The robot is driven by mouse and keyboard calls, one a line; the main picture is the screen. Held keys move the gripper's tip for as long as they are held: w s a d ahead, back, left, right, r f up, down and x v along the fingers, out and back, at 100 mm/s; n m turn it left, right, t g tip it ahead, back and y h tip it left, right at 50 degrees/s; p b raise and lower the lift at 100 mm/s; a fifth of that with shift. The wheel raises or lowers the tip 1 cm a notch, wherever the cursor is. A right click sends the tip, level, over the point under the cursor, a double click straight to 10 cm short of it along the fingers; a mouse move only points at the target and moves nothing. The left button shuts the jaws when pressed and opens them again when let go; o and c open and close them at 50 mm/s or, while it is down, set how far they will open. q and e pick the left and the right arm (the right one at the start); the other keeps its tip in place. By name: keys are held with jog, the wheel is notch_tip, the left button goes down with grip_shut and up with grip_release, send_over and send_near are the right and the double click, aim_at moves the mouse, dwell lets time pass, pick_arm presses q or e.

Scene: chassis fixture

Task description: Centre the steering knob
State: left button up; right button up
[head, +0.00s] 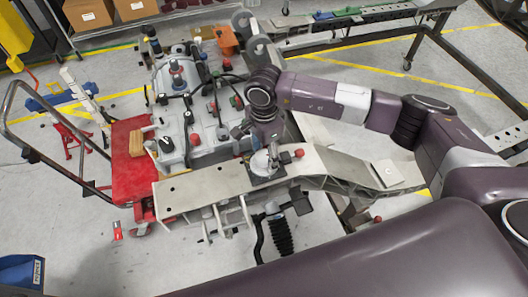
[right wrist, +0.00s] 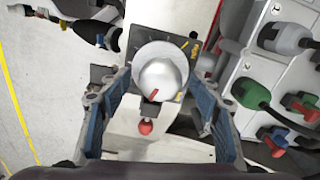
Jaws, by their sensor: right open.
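The steering knob is a round silver knob (right wrist: 165,72) with a red mark near its lower left side in the right wrist view. It sits on a dark dial plate (right wrist: 187,45) with yellow marks. In the head view the knob (head: 261,161) is on the pale chassis beam (head: 205,187), partly hidden by my gripper. My right gripper (right wrist: 160,82) is open, with a blue finger on each side of the knob. In the head view the right gripper (head: 263,143) points down over it. I cannot tell whether the fingers touch it. My left gripper is not in view.
A small red knob (right wrist: 146,127) is close beside the steering knob. A grey block with levers and coloured plugs (head: 192,120) stands behind the beam, by a red cart (head: 131,150). A black coil spring (head: 280,237) hangs below the beam.

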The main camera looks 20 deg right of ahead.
jog(key=c, duration=1.2)
jog(key=shift+o, duration=0.2)
jog(key=shift+f+m+b, duration=0.1)
jog(key=shift+m+b, duration=0.5)
jog(key=shift+b, duration=0.2)
jog(key=m+b, duration=0.3)
jog(key=shift+w+f, duration=0.1)
jog(key=m+b, duration=0.2)
jog(key=m, duration=0.1)
jog(key=shift+b, duration=0.4)
jog(key=m+b, duration=0.2)
jog(key=m, duration=0.1)
jog(key=shift+m+b, duration=0.3)
jog(key=shift+b, duration=0.05)
jog(key=shift+r+m+b, duration=0.25)
jog(key=shift+m+b, duration=0.75)
jog(key=shift+m, duration=0.6)
